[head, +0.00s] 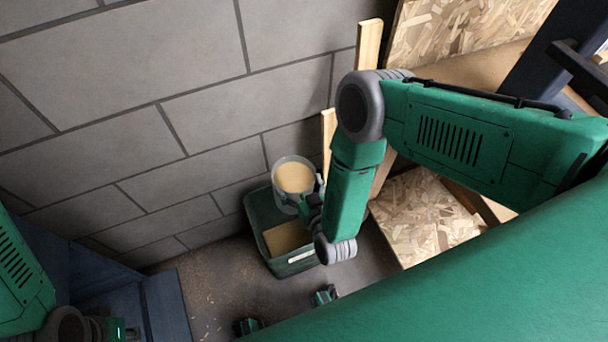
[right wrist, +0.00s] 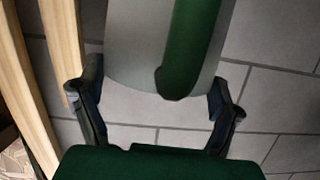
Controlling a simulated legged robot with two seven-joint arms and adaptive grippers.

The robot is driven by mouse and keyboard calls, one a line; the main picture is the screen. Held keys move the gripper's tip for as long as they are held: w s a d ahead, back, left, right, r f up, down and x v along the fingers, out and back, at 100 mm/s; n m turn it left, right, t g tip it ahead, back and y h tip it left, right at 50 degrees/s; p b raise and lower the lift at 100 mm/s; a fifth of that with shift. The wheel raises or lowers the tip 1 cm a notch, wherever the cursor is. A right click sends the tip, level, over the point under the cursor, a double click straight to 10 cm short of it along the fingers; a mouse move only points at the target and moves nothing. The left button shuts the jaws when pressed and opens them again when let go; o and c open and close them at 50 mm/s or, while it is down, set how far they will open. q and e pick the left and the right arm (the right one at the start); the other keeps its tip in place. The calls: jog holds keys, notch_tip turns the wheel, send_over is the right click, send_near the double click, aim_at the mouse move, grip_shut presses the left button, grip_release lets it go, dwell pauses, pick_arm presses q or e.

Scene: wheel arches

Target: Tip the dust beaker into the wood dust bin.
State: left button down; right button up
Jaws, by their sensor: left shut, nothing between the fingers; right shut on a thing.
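The dust beaker (head: 293,178) is a pale, clear-walled round vessel full of tan dust, with its open top toward the head camera and little or no tilt. My right gripper (head: 312,198) is shut on it. In the right wrist view the beaker (right wrist: 135,50) and its green handle (right wrist: 190,45) show between the fingers of my right gripper (right wrist: 158,102). The wood dust bin (head: 258,214) is a dark green box with a white label and tan dust inside. The beaker overlaps its back part in the head view. My left gripper (head: 128,333) is shut and empty at the bottom left, partly cut off.
A grey block wall (head: 120,80) stands close behind the bin. Upright timber (head: 368,45) and chipboard (head: 425,215) are to the right. A dark blue surface (head: 165,305) is at the lower left. Sawdust lies on the floor (head: 215,290).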

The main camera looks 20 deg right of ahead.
jog(key=shift+d+f+m, duration=0.3)
jog(key=shift+f+m, duration=0.05)
jog(key=shift+m, duration=0.15)
jog(key=d+f+m+y+b, duration=0.3)
jog(key=d+f+m+b, duration=0.1)
jog(key=m+b, duration=0.2)
jog(key=a+f+m+b, duration=0.1)
jog(key=f+m+b, duration=0.1)
jog(key=b, duration=0.1)
jog(key=a+f+m+t+y+b, duration=0.1)
jog(key=a+f+m+b, duration=0.1)
jog(key=b, duration=0.1)
jog(key=a+f+m+t+y+b, duration=0.1)
jog(key=f+m+b, duration=0.1)
jog(key=b, duration=0.1)
jog(key=shift+a+f, duration=0.2)
jog(key=shift+f, duration=0.05)
jog(key=f+m+b, duration=0.1)
jog(key=b, duration=0.1)
jog(key=f+m+b, duration=0.1)
jog(key=b, duration=0.1)
jog(key=f+m+t+b, duration=0.1)
jog(key=m+b, duration=0.1)
jog(key=shift+a, duration=0.25)
jog(key=shift+a+m+t+b, duration=0.15)
jog(key=shift+m+t+b, duration=0.15)
jog(key=shift+m+b, duration=0.5)
